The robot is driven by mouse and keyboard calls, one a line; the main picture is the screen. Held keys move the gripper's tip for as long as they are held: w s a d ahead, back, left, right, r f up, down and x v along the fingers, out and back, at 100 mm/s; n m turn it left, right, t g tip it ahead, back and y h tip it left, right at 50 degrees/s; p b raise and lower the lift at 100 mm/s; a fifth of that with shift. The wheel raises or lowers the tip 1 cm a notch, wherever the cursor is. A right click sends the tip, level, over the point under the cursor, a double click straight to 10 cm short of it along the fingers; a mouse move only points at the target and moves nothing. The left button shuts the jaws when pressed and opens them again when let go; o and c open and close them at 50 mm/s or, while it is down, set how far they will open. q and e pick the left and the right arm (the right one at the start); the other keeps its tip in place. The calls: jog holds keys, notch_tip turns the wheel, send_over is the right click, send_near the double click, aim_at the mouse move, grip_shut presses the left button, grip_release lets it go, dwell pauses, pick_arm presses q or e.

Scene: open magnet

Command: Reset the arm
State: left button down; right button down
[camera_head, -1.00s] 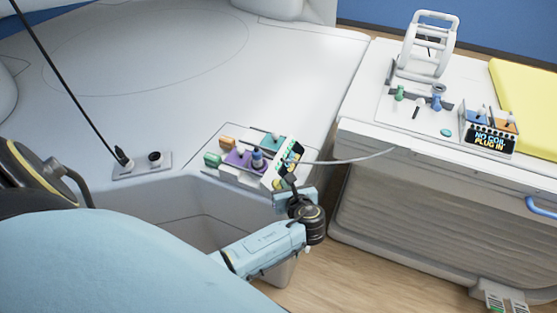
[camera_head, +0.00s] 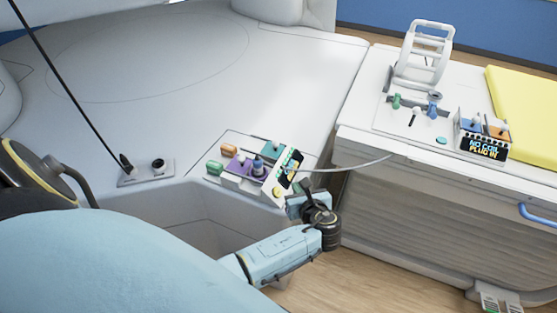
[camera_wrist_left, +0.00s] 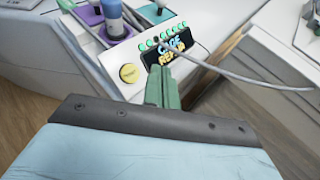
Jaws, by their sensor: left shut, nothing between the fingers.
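My left arm comes in along the bottom of the head view. Its gripper (camera_head: 298,184) is just in front of the small tilted control panel, with its fingertips mostly hidden by dark wrist parts. In the left wrist view the green fingers (camera_wrist_left: 162,86) are shut with nothing between them, and their tips overlap the lower edge of the panel's display (camera_wrist_left: 168,52). I cannot tell whether they touch it. A round yellow button (camera_wrist_left: 128,73) sits left of the fingers and also shows in the head view (camera_head: 277,191). My right gripper is not in view.
Orange (camera_head: 229,150), green (camera_head: 214,168) and purple (camera_head: 246,167) connectors stand beside the panel. A grey cable (camera_head: 345,167) runs from it to the white cart (camera_head: 400,160), whose screen (camera_head: 485,147) reads "NO COIL PLUG IN". Wood floor (camera_head: 370,275) is clear between.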

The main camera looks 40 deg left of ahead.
pick_arm(q)
jog(key=shift+s, duration=0.1)
dwell(0.5)
jog(key=s+f+n+g+h, duration=0.2)
jog(key=s+n+g+h, duration=0.25)
jog(key=s+n, duration=0.85)
jog(key=s+d+r+n+h, duration=0.5)
jog(key=s+r+n+h, duration=0.3)
jog(key=s+n, duration=0.4)
notch_tip(320, 180, down, 27)
jog(key=s+m+g+y+b, duration=0.1)
jog(key=y+b, duration=0.1)
jog(key=b, duration=0.2)
jog(key=s+a+f+b, duration=0.1)
jog(key=s+f+b, duration=0.1)
jog(key=s+f, duration=0.6)
jog(key=s+a+f+g+b, duration=0.1)
jog(key=s+f+b, duration=0.1)
jog(key=s+f, duration=0.7)
notch_tip(320, 180, down, 3)
jog(key=shift+s+a, duration=0.25)
